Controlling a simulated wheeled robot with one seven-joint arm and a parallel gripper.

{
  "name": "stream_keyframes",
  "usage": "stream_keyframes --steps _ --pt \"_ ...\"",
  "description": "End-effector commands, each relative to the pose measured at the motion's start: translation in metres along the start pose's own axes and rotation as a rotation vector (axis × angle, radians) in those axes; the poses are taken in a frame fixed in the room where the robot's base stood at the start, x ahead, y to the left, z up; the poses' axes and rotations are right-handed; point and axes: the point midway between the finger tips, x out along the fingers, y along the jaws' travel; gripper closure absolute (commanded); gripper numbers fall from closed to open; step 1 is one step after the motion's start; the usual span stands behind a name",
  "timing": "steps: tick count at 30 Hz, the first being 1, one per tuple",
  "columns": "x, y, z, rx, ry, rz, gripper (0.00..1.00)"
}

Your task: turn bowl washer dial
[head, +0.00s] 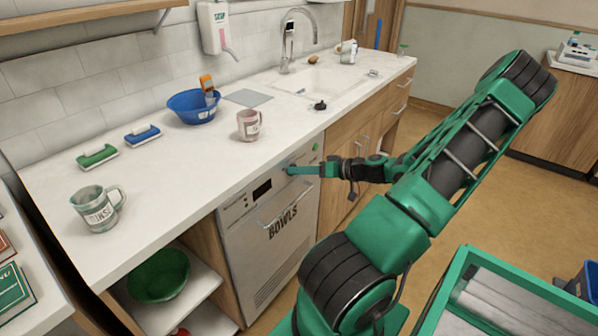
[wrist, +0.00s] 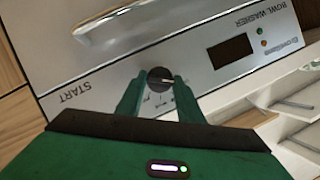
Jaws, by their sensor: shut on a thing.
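The bowl washer (head: 270,240) is a silver-grey front marked BOWLS, set under the white counter. It has a dark display (head: 262,189) and a bar handle (head: 288,206). In the wrist view its panel (wrist: 110,75) appears turned over, with START at the left and a dark display (wrist: 231,50) at the right. The round dark dial (wrist: 160,79) sits between the fingertips of my gripper (wrist: 159,83). My gripper also shows in the head view (head: 290,170), reaching the panel from the right. Its green fingers are shut on the dial, one on each side.
The counter (head: 150,165) above holds a pink mug (head: 249,125), a blue bowl (head: 193,107), a grey-green mug (head: 97,208) and a sink (head: 312,88). A green bowl (head: 158,274) is on the open shelf at left. A green-framed cart (head: 450,285) stands at lower right.

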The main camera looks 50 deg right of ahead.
Motion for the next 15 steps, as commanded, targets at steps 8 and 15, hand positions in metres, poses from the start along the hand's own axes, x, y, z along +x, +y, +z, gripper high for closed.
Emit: stream_keyframes --steps 8,15 --pt "0.0001 0.0036 0.0003 0.145 0.001 -0.057 0.89" --pt "0.0005 0.0060 0.0014 0.350 0.001 -0.142 0.89"
